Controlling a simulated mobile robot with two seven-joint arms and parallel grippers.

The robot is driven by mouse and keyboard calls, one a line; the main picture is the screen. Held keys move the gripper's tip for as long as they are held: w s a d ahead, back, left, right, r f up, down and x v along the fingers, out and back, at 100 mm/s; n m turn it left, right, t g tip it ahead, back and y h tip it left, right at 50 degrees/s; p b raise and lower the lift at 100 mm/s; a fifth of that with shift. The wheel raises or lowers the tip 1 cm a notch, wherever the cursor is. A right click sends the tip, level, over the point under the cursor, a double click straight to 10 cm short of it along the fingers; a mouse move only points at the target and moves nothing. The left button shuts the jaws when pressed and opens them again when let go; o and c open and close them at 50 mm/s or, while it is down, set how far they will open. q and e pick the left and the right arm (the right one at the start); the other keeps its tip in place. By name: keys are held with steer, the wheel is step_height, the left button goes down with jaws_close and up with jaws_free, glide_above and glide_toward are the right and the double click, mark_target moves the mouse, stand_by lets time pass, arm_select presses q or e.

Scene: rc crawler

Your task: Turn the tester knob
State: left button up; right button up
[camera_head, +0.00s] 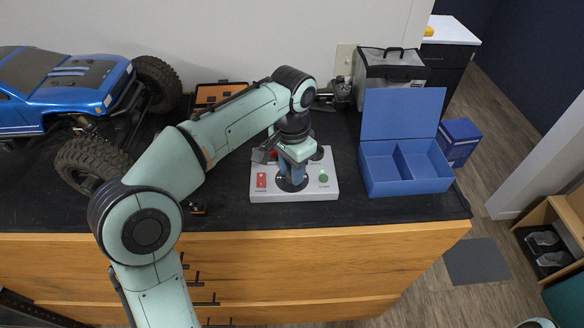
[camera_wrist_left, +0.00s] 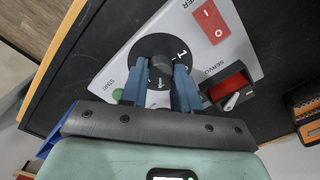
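The grey tester box (camera_head: 325,192) lies on the black top of the wooden cabinet. Its knob (camera_wrist_left: 160,72) stands on a round black dial (camera_wrist_left: 153,45) with a white "1" mark, shown in the left wrist view. My left gripper (camera_wrist_left: 160,80) points down over the dial, its blue fingers on either side of the knob and appearing to touch it. In the head view the left gripper (camera_head: 291,181) hides the knob and most of the dial. A red rocker switch (camera_wrist_left: 211,22) and a green start button (camera_wrist_left: 118,94) flank the dial. My right gripper is out of view.
An open blue divided box (camera_head: 408,187) stands right of the tester. A blue crawler truck (camera_head: 65,90) with big tyres is at the left. A grey bag (camera_head: 390,70) and an orange-black case (camera_head: 215,94) stand behind. The cabinet's front edge is close to the tester.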

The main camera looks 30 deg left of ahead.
arm_select(q)
jaws_close()
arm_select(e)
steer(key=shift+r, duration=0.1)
arm_select(q)
steer(key=n+p, duration=0.1)
steer(key=n, duration=0.2)
steer(key=shift+r+n, duration=0.1)
steer(key=shift+n, duration=0.3)
steer(key=shift+n+p, duration=0.4)
steer(key=shift+n, duration=1.5)
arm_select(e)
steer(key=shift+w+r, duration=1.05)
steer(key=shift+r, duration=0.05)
arm_select(q)
steer(key=o, duration=0.7)
jaws_free()
steer(key=shift+c, duration=0.2)
